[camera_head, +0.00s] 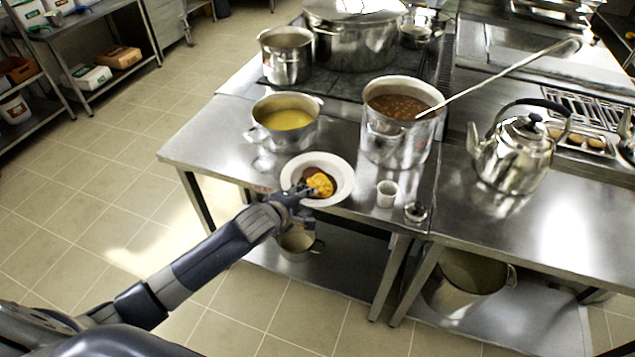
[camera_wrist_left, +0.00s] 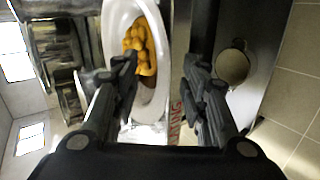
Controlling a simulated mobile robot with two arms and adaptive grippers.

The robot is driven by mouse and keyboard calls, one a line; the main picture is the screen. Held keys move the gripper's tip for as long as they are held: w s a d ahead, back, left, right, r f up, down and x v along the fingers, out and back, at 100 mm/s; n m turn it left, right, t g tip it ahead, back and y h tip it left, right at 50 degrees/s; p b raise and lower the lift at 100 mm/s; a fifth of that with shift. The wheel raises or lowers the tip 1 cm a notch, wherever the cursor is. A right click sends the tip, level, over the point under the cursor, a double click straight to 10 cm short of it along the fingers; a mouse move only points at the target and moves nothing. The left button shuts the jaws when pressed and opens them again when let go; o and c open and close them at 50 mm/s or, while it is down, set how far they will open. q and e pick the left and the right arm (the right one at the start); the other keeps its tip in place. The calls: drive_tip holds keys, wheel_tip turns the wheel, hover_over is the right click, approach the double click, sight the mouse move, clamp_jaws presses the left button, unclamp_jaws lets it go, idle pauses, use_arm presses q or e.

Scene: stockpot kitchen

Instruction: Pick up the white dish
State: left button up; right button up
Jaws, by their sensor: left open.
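The white dish (camera_head: 343,170) is a wide-rimmed plate near the front edge of the steel table, holding yellow and brown food (camera_head: 320,183). My left gripper (camera_head: 303,192) is at the dish's front rim, on the side toward me. In the left wrist view the open fingers (camera_wrist_left: 160,68) point at the dish (camera_wrist_left: 112,20). One finger overlaps the dish and the other is outside its edge, with part of the rim showing between them. I cannot tell whether either finger touches it. My right gripper is in neither view.
A pot of yellow soup (camera_head: 287,121) stands behind the dish, and a tall pot of beans (camera_head: 400,140) with a ladle to its right. A small white cup (camera_head: 387,194) and a small metal item (camera_head: 416,212) are right of the dish. A kettle (camera_head: 517,155) stands farther right.

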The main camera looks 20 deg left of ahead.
sight(305, 199)
use_arm(q)
drive_tip(key=x, duration=0.3)
drive_tip(key=shift+a, duration=0.15)
drive_tip(key=shift+w+f, duration=0.25)
drive_tip(key=shift+w, duration=0.05)
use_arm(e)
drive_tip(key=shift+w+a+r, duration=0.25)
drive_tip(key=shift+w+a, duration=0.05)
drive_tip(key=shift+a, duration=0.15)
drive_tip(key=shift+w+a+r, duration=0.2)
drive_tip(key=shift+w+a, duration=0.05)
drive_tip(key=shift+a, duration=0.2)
use_arm(q)
drive_tip(key=shift+c, duration=0.5)
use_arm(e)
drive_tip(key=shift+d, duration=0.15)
use_arm(q)
clamp_jaws()
drive_tip(key=shift+r, duration=0.15)
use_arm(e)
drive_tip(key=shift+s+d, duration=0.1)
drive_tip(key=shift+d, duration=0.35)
